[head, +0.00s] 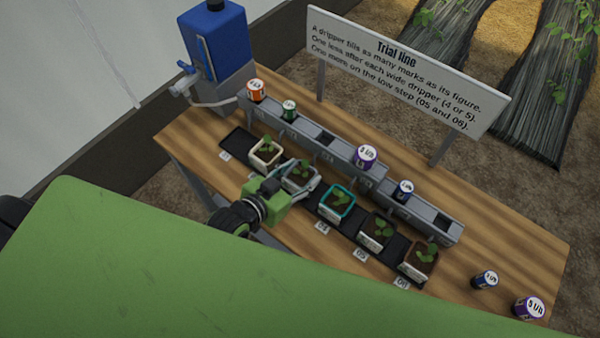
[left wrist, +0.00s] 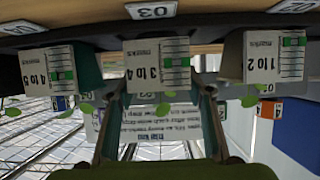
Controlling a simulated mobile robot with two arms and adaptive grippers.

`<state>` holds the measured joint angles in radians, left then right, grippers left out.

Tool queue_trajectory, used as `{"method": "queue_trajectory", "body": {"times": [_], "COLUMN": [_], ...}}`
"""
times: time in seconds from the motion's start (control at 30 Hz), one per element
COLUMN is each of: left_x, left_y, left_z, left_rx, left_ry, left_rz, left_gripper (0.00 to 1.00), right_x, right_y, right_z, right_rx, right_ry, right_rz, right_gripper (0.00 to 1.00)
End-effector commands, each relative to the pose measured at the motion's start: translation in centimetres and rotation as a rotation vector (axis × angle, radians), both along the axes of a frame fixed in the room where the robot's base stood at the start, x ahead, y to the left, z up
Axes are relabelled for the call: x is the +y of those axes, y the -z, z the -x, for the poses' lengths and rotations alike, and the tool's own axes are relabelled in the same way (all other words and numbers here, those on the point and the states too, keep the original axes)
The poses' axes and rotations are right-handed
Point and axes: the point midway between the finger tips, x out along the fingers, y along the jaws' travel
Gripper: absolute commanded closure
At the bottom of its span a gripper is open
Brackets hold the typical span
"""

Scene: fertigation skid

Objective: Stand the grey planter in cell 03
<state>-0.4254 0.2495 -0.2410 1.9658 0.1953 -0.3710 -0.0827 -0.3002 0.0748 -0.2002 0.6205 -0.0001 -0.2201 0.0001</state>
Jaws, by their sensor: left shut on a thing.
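The grey planter (head: 299,174), with a seedling in it, stands upright in the black tray (head: 236,140) between the white planter (head: 265,152) and the teal planter (head: 337,202). My left gripper (head: 291,186) is shut on it from the near side. In the upside-down left wrist view, the grey planter (left wrist: 158,65) has a "3 to 4 marks" label and lines up with the "03" tag (left wrist: 152,11). My gripper's fingers (left wrist: 160,108) are on either side of it. Its underside is hidden. My right gripper is out of view.
Two more planters (head: 376,232) (head: 418,260) fill the tray's right end; its left end is empty. A grey rail (head: 340,150) behind holds several drippers. Two drippers (head: 486,279) (head: 529,307) stand at the table's right. A blue tank (head: 215,42) and sign (head: 405,70) stand behind.

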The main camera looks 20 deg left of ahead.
Motion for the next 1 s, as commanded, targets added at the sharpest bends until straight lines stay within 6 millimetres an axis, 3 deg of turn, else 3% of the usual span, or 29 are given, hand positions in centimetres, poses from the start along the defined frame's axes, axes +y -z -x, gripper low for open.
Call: {"method": "queue_trajectory", "body": {"times": [0.17,0.2,0.27,0.67,1.0], "left_x": [0.0,0.0,0.0,0.1,1.9], "left_y": [0.2,0.3,0.2,-0.2,-2.5], "left_z": [0.0,0.0,0.0,0.1,5.5], "left_rx": [0.000,0.000,0.000,0.001,0.004], "left_ry": [0.000,0.000,0.000,0.000,0.001], "left_rz": [0.000,0.000,0.000,0.000,-0.002], "left_gripper": [0.75,0.48,0.36,0.36,0.36], "right_x": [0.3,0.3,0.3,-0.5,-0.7], "right_y": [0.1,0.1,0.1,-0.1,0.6], "right_z": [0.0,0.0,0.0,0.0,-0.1], "right_rx": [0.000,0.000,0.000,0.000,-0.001], "right_ry": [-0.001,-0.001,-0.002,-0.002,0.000], "right_rz": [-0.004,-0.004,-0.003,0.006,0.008], "right_gripper": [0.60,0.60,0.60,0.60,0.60]}}
